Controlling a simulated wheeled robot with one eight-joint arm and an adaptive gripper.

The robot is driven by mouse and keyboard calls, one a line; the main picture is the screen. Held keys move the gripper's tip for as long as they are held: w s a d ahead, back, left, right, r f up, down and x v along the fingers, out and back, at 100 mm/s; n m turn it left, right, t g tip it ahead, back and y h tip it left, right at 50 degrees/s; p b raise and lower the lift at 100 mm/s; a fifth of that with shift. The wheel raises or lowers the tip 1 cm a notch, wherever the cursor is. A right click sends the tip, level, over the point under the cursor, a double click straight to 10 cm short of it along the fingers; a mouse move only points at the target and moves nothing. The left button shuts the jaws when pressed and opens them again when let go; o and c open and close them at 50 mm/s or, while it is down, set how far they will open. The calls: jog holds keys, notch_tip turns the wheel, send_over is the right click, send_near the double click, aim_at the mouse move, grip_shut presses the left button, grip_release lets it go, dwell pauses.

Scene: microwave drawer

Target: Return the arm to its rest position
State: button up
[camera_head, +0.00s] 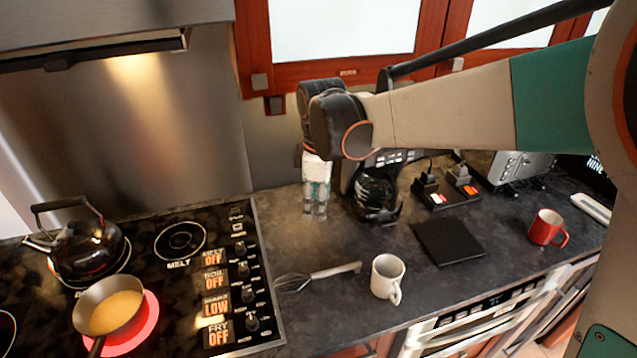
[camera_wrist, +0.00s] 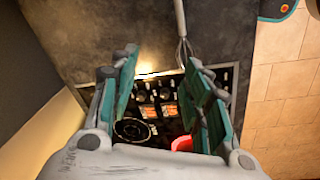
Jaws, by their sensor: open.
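My gripper (camera_head: 316,205) hangs pointing down above the back of the dark counter (camera_head: 300,240), left of the coffee maker (camera_head: 375,192). In the wrist view my gripper (camera_wrist: 165,85) is open, with its two green-padded fingers apart and nothing between them. My arm reaches in from the right side of the head view, bent down at the wrist. The stovetop (camera_wrist: 150,115) shows beyond the fingers in the wrist view.
A whisk (camera_head: 318,276) and a white mug (camera_head: 388,277) lie and stand near the counter front. A black kettle (camera_head: 85,245) and a pan (camera_head: 110,308) over a glowing red burner are on the stove (camera_head: 180,285). A red mug (camera_head: 546,228) and toaster (camera_head: 518,166) stand right. Cabinets (camera_head: 345,30) are behind my arm.

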jog(key=w+d+f+m+b, duration=0.1)
jog(key=d+f+b, duration=0.2)
jog(key=d+b, duration=0.15)
jog(key=s+d+r+m+t+b, duration=0.2)
jog(key=s+d+r+m+t, duration=0.1)
jog(key=s+d+m, duration=0.6)
jog(key=s+d+f+m+t+b, duration=0.1)
jog(key=s+d+f+m, duration=0.1)
jog(key=s, duration=0.4)
jog(key=s+d+f+m+t+b, duration=0.1)
jog(key=s+d+f+m, duration=0.2)
jog(key=s, duration=0.4)
jog(key=shift+d+f+m+t+b, duration=0.2)
jog(key=shift+f+m+t+b, duration=0.2)
jog(key=shift+m, duration=0.1)
